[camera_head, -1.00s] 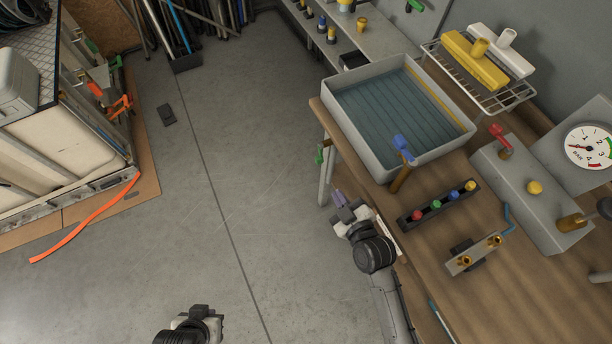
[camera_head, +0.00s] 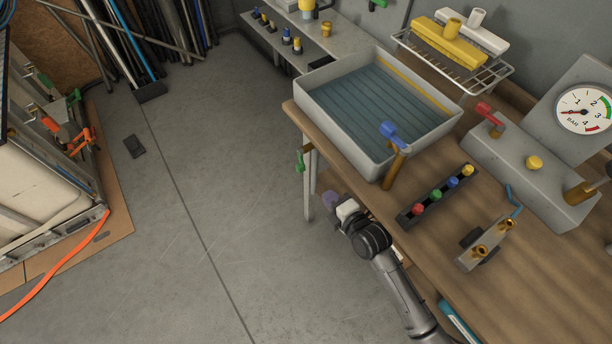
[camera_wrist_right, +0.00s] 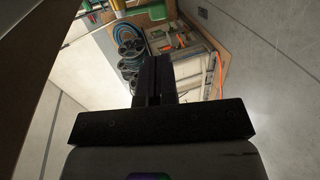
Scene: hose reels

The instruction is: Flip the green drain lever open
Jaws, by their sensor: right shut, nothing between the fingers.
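The green drain lever (camera_head: 300,161) hangs below the near-left corner of the grey basin (camera_head: 350,137), beside a brass fitting (camera_head: 308,147) at the bench edge. My right gripper (camera_head: 331,199) is below and to the right of the lever in the head view, beside the bench edge, apart from it. In the right wrist view my right gripper (camera_wrist_right: 153,72) is shut and empty, its fingers pointing up the picture. My left gripper is out of view.
The wooden bench (camera_head: 365,215) and its leg (camera_head: 307,190) stand close to my right arm. A blue tap handle (camera_head: 394,133), a rack of coloured knobs (camera_head: 436,196) and a pressure gauge (camera_head: 584,111) are on the bench.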

